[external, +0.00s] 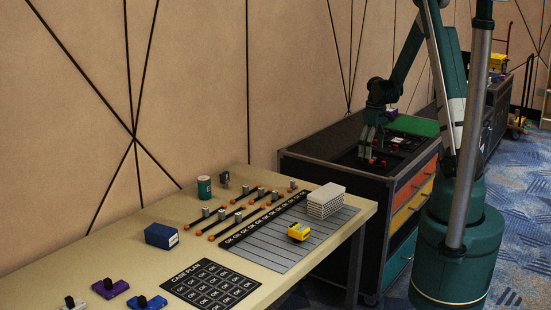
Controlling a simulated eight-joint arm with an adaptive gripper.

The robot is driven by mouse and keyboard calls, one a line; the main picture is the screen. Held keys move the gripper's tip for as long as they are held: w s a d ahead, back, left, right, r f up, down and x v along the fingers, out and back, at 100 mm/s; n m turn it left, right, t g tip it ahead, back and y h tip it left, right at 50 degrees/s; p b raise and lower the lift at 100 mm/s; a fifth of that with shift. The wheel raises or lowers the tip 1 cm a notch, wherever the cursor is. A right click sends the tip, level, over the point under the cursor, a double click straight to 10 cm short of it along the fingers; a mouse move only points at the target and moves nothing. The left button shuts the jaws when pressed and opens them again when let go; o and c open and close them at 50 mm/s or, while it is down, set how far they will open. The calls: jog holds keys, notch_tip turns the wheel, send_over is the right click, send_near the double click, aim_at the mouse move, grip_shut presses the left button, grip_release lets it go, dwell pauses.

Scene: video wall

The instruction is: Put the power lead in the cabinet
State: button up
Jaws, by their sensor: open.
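The cabinet (345,193) is black with an open recessed top and orange, yellow and teal drawer fronts. It stands past the table's far right end. My gripper (371,152) is open and points down over the recess in the cabinet's top. Several dark strips with orange ends (226,221) and grey cylinders lie on the table. I cannot tell which thing is the power lead.
A green panel (414,126) lies at the cabinet's back.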

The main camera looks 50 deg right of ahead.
notch_tip(320, 180, up, 9)
jog(key=p, duration=0.1)
jog(key=shift+r, duration=0.2)
dwell(0.7)
jog(key=shift+a, duration=0.1)
jog(key=a+r+t, duration=0.1)
jog(key=a+r, duration=0.4)
jog(key=a, duration=0.3)
jog(key=a+r+t+h, duration=0.1)
jog(key=a+r, duration=0.5)
jog(key=a, duration=0.2)
jog(key=a+r+t, duration=0.1)
jog(key=a+r, duration=0.4)
jog(key=a, duration=0.4)
jog(key=s+a+r+t, duration=0.1)
jog(key=s+a, duration=0.3)
jog(key=a, duration=0.3)
jog(key=s+a+r+t, duration=0.1)
jog(key=s+a, duration=0.3)
jog(key=a, duration=0.3)
jog(key=s+a+r+t+y, duration=0.1)
jog(key=s+a+r+t, duration=0.1)
jog(key=s+a, duration=0.2)
jog(key=a, duration=0.3)
jog(key=shift+s+a, duration=0.35)
jog(key=shift+a, duration=0.05)
